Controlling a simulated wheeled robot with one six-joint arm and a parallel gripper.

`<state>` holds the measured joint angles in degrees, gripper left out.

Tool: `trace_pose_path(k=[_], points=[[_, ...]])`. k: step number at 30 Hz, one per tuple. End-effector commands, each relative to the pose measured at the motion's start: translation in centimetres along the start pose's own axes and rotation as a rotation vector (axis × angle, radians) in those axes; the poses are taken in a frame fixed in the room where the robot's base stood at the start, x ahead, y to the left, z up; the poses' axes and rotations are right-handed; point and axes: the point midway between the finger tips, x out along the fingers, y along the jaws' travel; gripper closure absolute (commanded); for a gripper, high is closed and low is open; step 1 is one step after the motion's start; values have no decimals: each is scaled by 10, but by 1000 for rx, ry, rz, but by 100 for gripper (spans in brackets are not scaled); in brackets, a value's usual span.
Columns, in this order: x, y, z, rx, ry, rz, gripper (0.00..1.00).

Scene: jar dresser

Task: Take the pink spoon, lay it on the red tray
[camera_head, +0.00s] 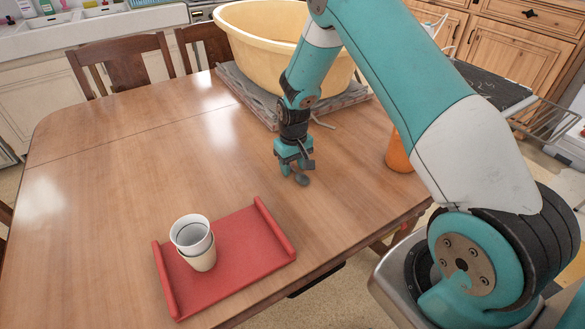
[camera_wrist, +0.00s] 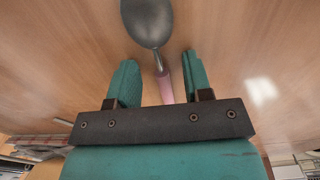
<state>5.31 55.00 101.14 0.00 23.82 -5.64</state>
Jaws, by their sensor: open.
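The spoon has a dark grey bowl and a pink handle. In the wrist view its bowl (camera_wrist: 148,22) lies beyond the fingertips and its pink handle (camera_wrist: 166,88) runs between the two fingers. In the head view only the grey bowl (camera_head: 303,180) shows clearly, on the table just below my gripper (camera_head: 293,170). My gripper, also in the wrist view (camera_wrist: 160,63), points down at the table. It is open, with its fingers on either side of the handle and gaps visible. The red tray (camera_head: 245,262) lies at the table's near edge, to the left of the gripper.
Two stacked white cups (camera_head: 192,238) stand on the tray's left part; its right part is bare. An orange object (camera_head: 398,152) stands right of my gripper, partly hidden by my arm. A large yellow basin (camera_head: 262,45) sits behind on a grey mat. The table's left is clear.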

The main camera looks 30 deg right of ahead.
Motion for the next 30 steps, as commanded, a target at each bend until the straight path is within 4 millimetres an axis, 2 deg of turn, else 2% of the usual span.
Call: trace_pose_path(k=[1, 6, 7, 16, 21, 26, 30], points=[[0, 0, 0, 0, 0, 0, 59], [0, 0, 0, 0, 0, 0, 98], [0, 0, 0, 0, -1, 0, 100], [-1, 0, 0, 0, 0, 0, 100], [-11, 0, 0, 0, 1, 0, 100], [-40, 0, -1, 0, 5, 1, 100], [-84, 0, -1, 0, 8, 1, 100]])
